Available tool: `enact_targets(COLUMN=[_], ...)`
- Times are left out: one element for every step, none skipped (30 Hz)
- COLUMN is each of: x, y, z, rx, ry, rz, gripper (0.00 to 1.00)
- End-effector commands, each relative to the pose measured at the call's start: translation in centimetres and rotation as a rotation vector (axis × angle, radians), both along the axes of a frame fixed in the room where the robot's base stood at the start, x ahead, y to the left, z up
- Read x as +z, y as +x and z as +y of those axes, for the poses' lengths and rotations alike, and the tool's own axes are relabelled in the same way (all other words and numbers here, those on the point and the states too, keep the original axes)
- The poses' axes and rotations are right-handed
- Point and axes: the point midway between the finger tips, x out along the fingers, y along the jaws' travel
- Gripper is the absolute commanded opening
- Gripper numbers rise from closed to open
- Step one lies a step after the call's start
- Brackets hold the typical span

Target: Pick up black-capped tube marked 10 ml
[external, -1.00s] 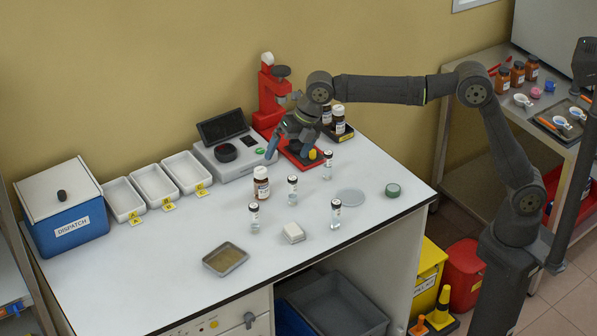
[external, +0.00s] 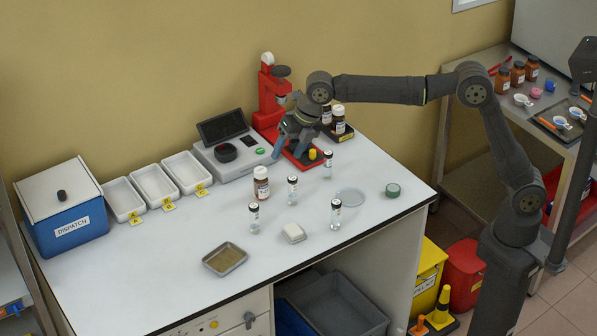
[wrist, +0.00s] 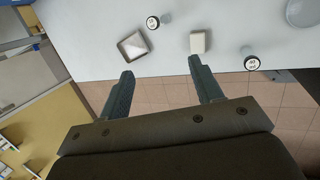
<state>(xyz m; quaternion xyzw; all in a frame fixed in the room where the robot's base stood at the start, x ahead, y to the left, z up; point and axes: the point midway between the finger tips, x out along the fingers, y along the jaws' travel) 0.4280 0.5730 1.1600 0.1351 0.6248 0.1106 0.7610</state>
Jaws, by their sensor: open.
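Two also show in the wrist view, one near the top (wrist: 154,22) and one at the right (wrist: 249,60). Their cap tops carry dark marks on white, too small to read, so I cannot tell which is 10 ml. My gripper (external: 289,155) is open and empty, above the back of the bench near the red stand. Its fingers (wrist: 161,67) are apart with no tube between them.
A brown bottle (external: 261,184) stands among the tubes. The red stand (external: 270,90) and a scale (external: 236,150) are behind.

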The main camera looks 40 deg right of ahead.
Motion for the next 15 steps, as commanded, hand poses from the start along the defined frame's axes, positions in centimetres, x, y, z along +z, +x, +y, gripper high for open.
enact_targets(x=[0.00,0.00,0.00,0.00,0.00,0.00,0.00,0.00,-0.03,-0.05,-0.09,-0.18,-0.25,-0.36,-0.50], y=[0.00,0.00,0.00,0.00,0.00,0.00,0.00,0.00,0.01,0.01,0.03,0.06,0.09,0.12,0.18], z=[0.00,0.00,0.00,0.00,0.00,0.00,0.00,0.00,0.01,0.03,0.06,0.10,0.15,0.20,0.30], rx=[0.000,0.000,0.000,0.000,0.000,0.000,0.000,-0.001,-0.006,-0.014,-0.027,-0.055,-0.082,-0.116,-0.172], ry=[0.000,0.000,0.000,0.000,0.000,0.000,0.000,0.000,0.001,0.003,0.006,0.011,0.016,0.024,0.035], rz=[0.000,0.000,0.000,0.000,0.000,0.000,0.000,0.000,0.002,0.005,0.010,0.020,0.030,0.043,0.063], gripper=[0.53,0.53,0.53,0.53,0.53,0.53,0.53,0.53,0.53,0.53,0.53,0.53,0.53,0.53,0.53])
